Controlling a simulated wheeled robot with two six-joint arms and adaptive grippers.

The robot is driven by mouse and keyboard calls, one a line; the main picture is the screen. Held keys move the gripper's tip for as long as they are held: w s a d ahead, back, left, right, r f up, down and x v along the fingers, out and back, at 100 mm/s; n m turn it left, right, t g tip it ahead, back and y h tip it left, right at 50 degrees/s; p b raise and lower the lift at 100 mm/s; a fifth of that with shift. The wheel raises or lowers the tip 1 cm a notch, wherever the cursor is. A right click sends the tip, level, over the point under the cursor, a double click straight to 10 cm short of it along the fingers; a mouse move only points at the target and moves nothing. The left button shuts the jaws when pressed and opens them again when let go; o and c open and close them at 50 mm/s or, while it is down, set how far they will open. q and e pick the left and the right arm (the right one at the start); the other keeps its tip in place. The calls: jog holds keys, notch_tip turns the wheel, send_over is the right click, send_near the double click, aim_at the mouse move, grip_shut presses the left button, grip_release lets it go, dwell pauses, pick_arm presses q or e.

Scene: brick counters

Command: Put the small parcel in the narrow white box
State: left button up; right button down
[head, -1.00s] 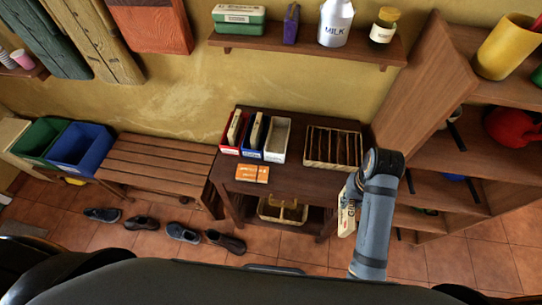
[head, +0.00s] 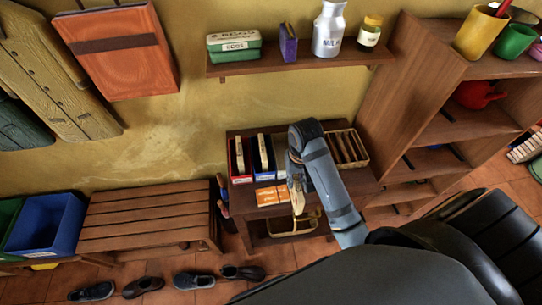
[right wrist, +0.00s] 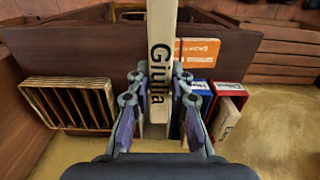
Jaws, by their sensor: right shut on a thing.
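The small parcel is a flat, pale slab marked "Giulia" (right wrist: 160,40); it also shows edge-on in the head view (head: 298,193). My right gripper (right wrist: 157,78) is shut on it, one finger on each side, and holds it upright in front of the dark table. The narrow white box (head: 281,150) stands right of the blue box on the table. My left gripper is not in view.
A red box (head: 233,171) and a blue box (head: 258,172) hold upright slabs. An orange packet (head: 267,197) lies at the table's front. A slotted wooden rack (right wrist: 70,82) stands beside the white box. A wall shelf (head: 298,72) hangs above.

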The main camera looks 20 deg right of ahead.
jog(key=shift+w+d+r, duration=0.1)
jog(key=shift+w+d, duration=0.3)
jog(key=shift+d, duration=0.2)
jog(key=w+d+b, duration=0.2)
jog(key=w, duration=0.7)
jog(key=w+d+b, duration=0.2)
jog(key=w, duration=0.7)
pick_arm(q)
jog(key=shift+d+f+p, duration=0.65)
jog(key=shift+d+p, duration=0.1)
jog(key=shift+p, duration=0.45)
pick_arm(e)
jog(key=f, duration=0.7)
jog(key=shift+w+d, duration=0.25)
jog(key=shift+w, duration=0.05)
jog(key=c, duration=1.2)
grip_release()
jog(key=shift+f, duration=0.1)
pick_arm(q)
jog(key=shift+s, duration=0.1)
